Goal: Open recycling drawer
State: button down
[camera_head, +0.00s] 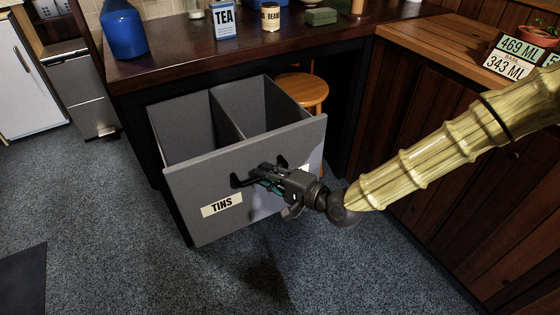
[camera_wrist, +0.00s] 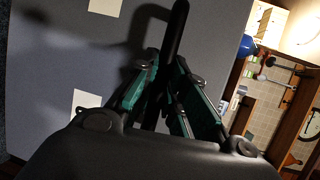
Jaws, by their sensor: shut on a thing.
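The grey recycling drawer (camera_head: 185,190) is pulled well out from under the dark counter. Its two empty-looking compartments are visible from above, and its front carries a "TINS" label (camera_head: 222,204). A second label at the right is mostly hidden behind my gripper. My gripper (camera_head: 262,180) is at the middle of the drawer front, shut on the dark handle (camera_head: 240,181). In the wrist view the fingers (camera_wrist: 168,88) close around the dark bar of the handle (camera_wrist: 179,20), with the grey drawer front (camera_wrist: 60,60) behind.
A round wooden stool (camera_head: 302,88) stands behind the drawer. Wooden cabinets (camera_head: 440,150) line the right side. The counter top holds a blue bottle (camera_head: 123,30), a tea box (camera_head: 223,18) and a can (camera_head: 270,16). The carpet (camera_head: 130,250) in front and at left is mostly clear.

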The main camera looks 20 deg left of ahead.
jog(key=shift+s+d, duration=0.15)
jog(key=shift+s, duration=0.5)
jog(key=c, duration=1.5)
grip_release()
jog(key=shift+o, duration=0.2)
jog(key=shift+w+d, duration=0.1)
jog(key=shift+w, duration=0.1)
jog(key=shift+d, duration=0.1)
jog(key=v, duration=1.2)
